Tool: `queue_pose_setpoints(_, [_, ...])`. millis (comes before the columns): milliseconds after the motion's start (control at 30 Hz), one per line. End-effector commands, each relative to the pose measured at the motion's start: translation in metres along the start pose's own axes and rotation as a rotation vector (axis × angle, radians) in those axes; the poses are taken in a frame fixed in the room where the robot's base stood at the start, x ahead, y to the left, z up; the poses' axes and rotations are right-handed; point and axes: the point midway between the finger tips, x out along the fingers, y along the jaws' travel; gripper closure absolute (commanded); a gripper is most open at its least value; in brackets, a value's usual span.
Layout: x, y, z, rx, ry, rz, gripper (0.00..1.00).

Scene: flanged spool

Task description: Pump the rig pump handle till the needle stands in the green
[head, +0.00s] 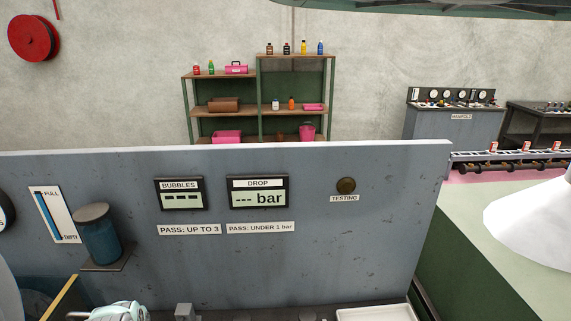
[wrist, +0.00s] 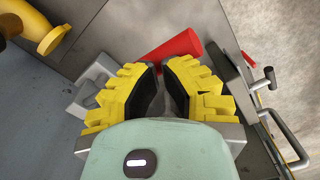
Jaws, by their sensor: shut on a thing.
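In the wrist view my gripper (wrist: 164,82) has its two yellow ribbed fingers closed in around a red bar (wrist: 178,55), which I take for the pump handle's grip. The red bar shows at and beyond the fingertips, tilted up to the right. Part of it is hidden by the fingers and the pale green gripper body. In the head view only a pale part of my arm end shows at the bottom left edge. A round dial (head: 5,213) is cut off at the left edge of the head view; its needle and any green zone cannot be read.
The grey panel (head: 330,255) carries a bubbles display (head: 181,195), a drop display (head: 257,193) reading dashes, and a testing lamp (head: 346,185). A blue cylinder (head: 100,240) stands left. In the wrist view, a yellow pipe (wrist: 45,32) and metal bar handles (wrist: 283,135) lie near the gripper.

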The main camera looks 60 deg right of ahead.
Motion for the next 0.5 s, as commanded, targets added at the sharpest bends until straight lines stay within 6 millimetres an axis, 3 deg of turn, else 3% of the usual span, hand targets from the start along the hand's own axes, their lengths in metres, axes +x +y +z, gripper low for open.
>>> queue_pose_setpoints(33, [0.011,-0.001,0.0,-0.001,0.0,0.0,1.0])
queue_pose_setpoints(500, [0.064,-0.003,0.002,0.0,0.001,0.003,1.0])
